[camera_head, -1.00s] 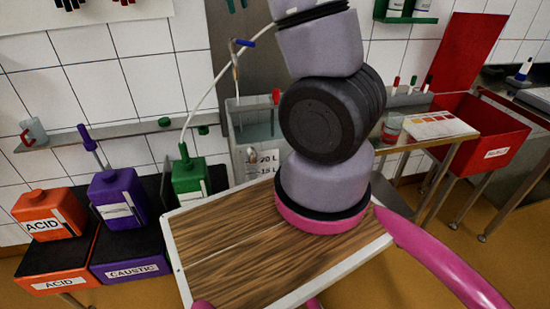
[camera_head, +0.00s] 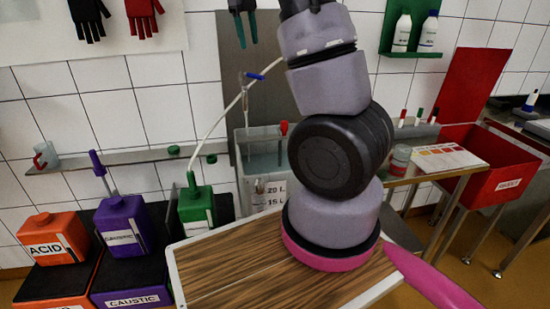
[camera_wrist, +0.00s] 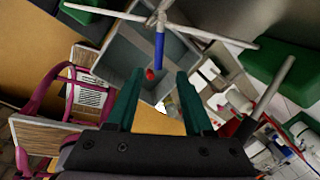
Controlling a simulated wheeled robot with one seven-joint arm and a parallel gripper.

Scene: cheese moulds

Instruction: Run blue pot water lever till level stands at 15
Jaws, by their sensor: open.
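The blue lever (camera_head: 257,75) sits on a thin water pipe above the grey pot (camera_head: 246,190). The pot's front has 20 L and 15 L marks (camera_head: 271,197); I cannot make out the water level. A red handle (camera_head: 284,128) stands at the pot's right side. My gripper (camera_head: 242,24) is open and empty, fingers down, above the lever in the head view. In the wrist view my gripper (camera_wrist: 160,74) has its green fingers apart, with the blue lever (camera_wrist: 159,50) seen between and beyond them. The red handle (camera_wrist: 150,75) shows below it. I see no contact.
A green canister (camera_head: 195,208) with a pale hose stands left of the pot. Orange acid (camera_head: 52,240) and purple caustic (camera_head: 125,225) canisters are further left. A bench and a red bin (camera_head: 495,175) are at right. A wall shelf (camera_head: 130,157) runs behind.

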